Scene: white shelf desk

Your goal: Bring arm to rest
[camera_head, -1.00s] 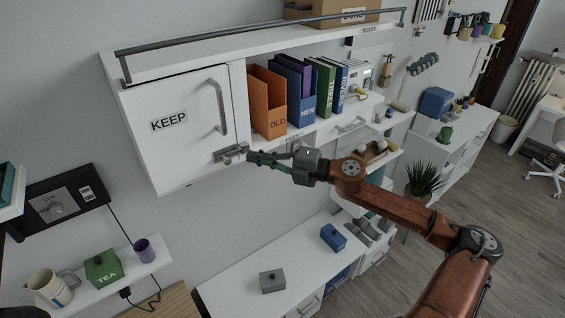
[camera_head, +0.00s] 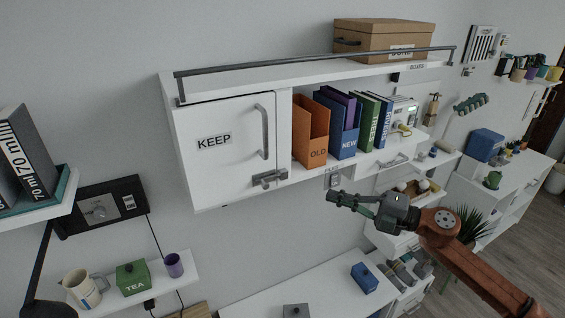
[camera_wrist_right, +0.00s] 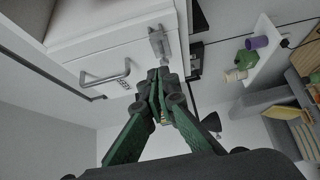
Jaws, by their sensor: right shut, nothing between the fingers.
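My right gripper (camera_head: 345,201) is shut and empty. In the head view it hangs in front of the wall, below and to the right of the KEEP cabinet, apart from it. Its orange arm comes in from the lower right. The white cabinet door marked KEEP (camera_head: 222,150) is closed, with a grey handle and a grey latch (camera_head: 269,179) at its lower right. In the right wrist view the closed dark and green fingers (camera_wrist_right: 160,92) point toward the latch (camera_wrist_right: 158,42) and the door handle (camera_wrist_right: 108,76). My left gripper is not in view.
An orange file box (camera_head: 310,132) and a blue file box (camera_head: 341,130) stand in the open shelf beside the door. A white desk (camera_head: 330,283) below holds a blue box (camera_head: 364,277). A small shelf at left holds a green TEA box (camera_head: 133,278).

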